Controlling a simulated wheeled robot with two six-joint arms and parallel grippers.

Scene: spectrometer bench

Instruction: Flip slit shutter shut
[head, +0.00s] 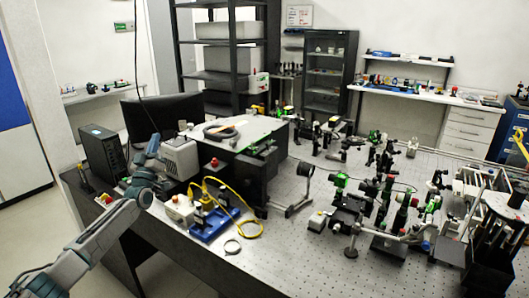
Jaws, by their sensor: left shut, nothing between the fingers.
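My left arm comes in from the lower left, and its gripper (154,143) is at the left end of the bench. The gripper is shut and empty. It appears just left of a light grey box (181,158) with a vented side; I cannot tell whether they touch. A black instrument with a white top (245,133) stands to the right of that box, with a dark ring-shaped item on top. I cannot pick out the slit shutter for certain; it is too small or hidden. My right gripper is not in view.
A black monitor (158,112) and a dark computer tower (101,153) stand behind and left of the gripper. A blue tray (214,225) with a yellow cable (250,228) lies in front. Several optics mounts crowd the right. Bare perforated bench (290,245) shows at front centre.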

